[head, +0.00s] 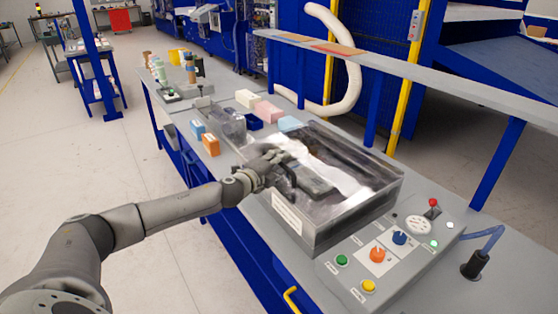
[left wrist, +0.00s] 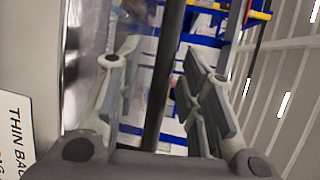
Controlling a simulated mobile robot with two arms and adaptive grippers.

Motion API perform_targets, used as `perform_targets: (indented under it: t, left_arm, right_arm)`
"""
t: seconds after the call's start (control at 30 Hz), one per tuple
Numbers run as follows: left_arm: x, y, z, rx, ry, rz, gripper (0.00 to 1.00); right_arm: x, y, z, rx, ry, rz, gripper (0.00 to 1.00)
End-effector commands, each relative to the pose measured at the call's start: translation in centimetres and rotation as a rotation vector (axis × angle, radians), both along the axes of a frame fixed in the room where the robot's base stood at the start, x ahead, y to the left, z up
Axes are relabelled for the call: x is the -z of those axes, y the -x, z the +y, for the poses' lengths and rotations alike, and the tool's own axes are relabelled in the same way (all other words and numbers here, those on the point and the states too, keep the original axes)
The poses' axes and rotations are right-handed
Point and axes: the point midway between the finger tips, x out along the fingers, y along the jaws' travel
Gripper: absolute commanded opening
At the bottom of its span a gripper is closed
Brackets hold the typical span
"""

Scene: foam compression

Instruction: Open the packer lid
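The packer (head: 330,226) is a grey metal box with a clear, shiny top on the bench, and its lid looks down. A dark bar handle (head: 288,177) stands at its near left edge. My left gripper (head: 273,162) is at this handle. In the left wrist view the left gripper (left wrist: 160,52) has its fingers apart, one on each side of the dark handle bar (left wrist: 168,75). Gaps show between the bar and both fingers. My right gripper is not in view.
A control panel (head: 388,250) with coloured buttons and knobs sits at the packer's right. Foam blocks, orange (head: 211,144) and pink (head: 268,111), lie beyond it on the left. A raised grey shelf (head: 420,73) runs along the bench's back. The floor at left is clear.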

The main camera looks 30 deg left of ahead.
Motion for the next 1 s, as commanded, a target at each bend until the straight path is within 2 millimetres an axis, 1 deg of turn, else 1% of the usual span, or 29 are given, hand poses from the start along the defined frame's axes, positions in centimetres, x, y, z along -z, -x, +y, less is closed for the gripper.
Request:
perform_targets:
  t: [0.13,0.33,0.37,0.6,0.63,0.9,1.0]
  left_arm:
    - [0.12,-0.3,-0.08,0.002,0.0,0.001,0.35]
    - [0.13,-0.3,-0.05,0.001,0.0,0.001,0.35]
    - [0.13,-0.3,-0.05,0.001,0.0,0.001,0.33]
    - [0.12,-0.28,-0.02,0.001,0.001,0.001,0.02]
    - [0.12,-0.28,-0.02,0.001,0.001,0.001,0.0]
    - [0.13,-0.26,0.0,0.0,0.001,0.002,0.0]
    - [-0.16,-0.16,0.16,0.0,0.0,0.002,0.0]
  right_arm:
    - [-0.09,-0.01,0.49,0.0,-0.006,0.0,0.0]
    - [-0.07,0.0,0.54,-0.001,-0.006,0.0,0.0]
    - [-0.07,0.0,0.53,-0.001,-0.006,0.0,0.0]
    - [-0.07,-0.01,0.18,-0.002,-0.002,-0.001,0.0]
    - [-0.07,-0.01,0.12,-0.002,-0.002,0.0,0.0]
    - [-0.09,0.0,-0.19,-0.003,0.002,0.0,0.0]
    - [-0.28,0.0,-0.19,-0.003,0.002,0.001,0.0]
